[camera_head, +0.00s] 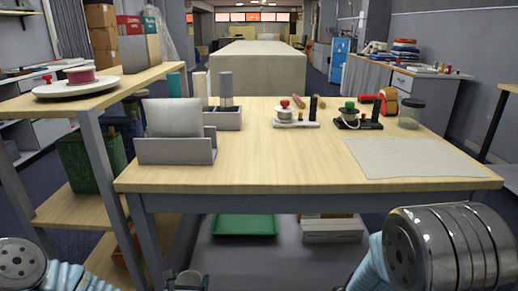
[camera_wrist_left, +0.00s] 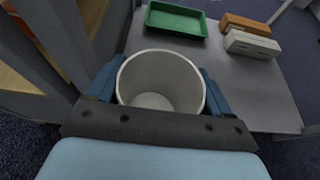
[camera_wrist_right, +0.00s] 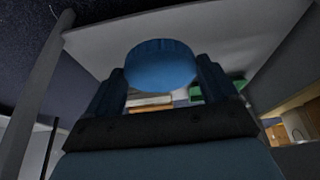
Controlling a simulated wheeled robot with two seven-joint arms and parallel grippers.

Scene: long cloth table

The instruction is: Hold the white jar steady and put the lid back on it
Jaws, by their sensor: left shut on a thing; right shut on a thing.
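The white jar (camera_wrist_left: 160,82) is open at the top, and its empty inside shows in the left wrist view. My left gripper (camera_wrist_left: 158,90) is shut around the jar, one finger on each side. The lid is apart from the jar. The right fingers and lid are outside the head view.
The wooden table (camera_head: 300,177) stands ahead, its front edge above the jar. A green tray (camera_head: 245,225) and boxes (camera_head: 332,230) lie on the low grey shelf beneath. A wooden side shelf (camera_head: 95,97) stands at left. A cloth (camera_head: 412,158) lies on the table.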

